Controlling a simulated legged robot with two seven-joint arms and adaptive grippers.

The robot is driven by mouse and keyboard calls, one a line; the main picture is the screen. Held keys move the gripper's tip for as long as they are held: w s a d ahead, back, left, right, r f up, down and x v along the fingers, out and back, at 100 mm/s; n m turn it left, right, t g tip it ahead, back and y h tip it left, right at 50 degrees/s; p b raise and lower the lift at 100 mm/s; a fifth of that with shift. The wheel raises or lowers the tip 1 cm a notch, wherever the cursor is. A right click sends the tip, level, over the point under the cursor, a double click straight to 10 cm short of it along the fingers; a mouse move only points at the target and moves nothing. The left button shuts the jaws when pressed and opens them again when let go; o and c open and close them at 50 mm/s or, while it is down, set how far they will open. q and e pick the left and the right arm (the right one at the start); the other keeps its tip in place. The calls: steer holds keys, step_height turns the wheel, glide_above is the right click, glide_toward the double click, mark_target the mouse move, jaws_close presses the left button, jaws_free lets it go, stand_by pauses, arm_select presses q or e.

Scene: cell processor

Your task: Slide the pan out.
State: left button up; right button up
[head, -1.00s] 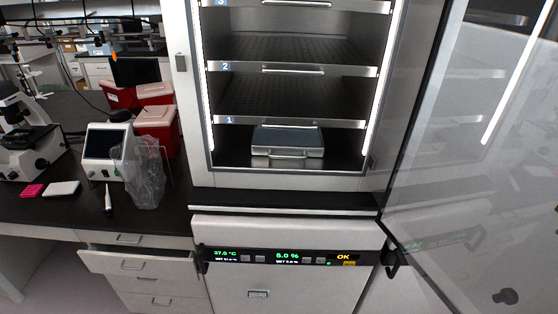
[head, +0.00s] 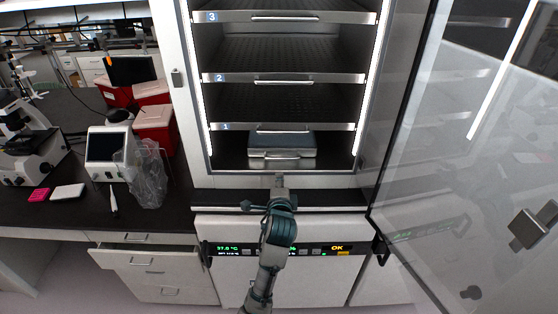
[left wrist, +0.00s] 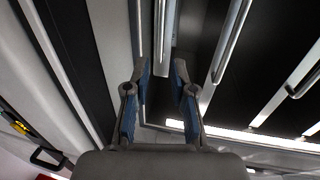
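The pan (head: 300,153), a low grey metal box with a bar handle on its front, sits on the floor of the open cabinet, below shelf 1. My left gripper (head: 279,182) is in front of and just below the pan in the head view. In the left wrist view the left gripper (left wrist: 162,70) is open, its two blue-padded fingers apart. A metal bar handle (left wrist: 160,35) lies beyond the gap between the fingertips, not visibly gripped. My right gripper is not made out.
Shelves with bar handles, such as shelf 1 (head: 220,127), hang above the pan. The glass door (head: 430,170) stands open at right, with a grey square part (head: 530,225) showing there, unclear what. A microscope and red bins (head: 155,125) stand on the left bench.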

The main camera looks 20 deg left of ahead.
mark_target(283, 168)
arm_select(q)
steer(key=w, duration=0.3)
steer(key=w+f+p, duration=0.1)
steer(key=w, duration=0.5)
steer(key=shift+w+a+f+p, duration=0.15)
steer(key=shift+w+f+p, duration=0.15)
steer(key=shift+w, duration=0.1)
steer(key=w+a, duration=0.1)
steer(key=w+a+f, duration=0.1)
steer(key=w, duration=0.1)
steer(key=shift+w+a, duration=0.2)
steer(key=shift+a, duration=0.1)
steer(key=shift+a+f, duration=0.1)
steer(key=shift+a, duration=0.1)
steer(key=shift+d, duration=0.4)
jaws_close()
steer(key=shift+d, duration=0.2)
steer(key=shift+a, duration=0.1)
arm_select(e)
steer(key=shift+d+r, duration=0.35)
steer(key=shift+r, duration=0.2)
steer(key=shift+d+r, duration=0.3)
steer(key=shift+r, duration=0.2)
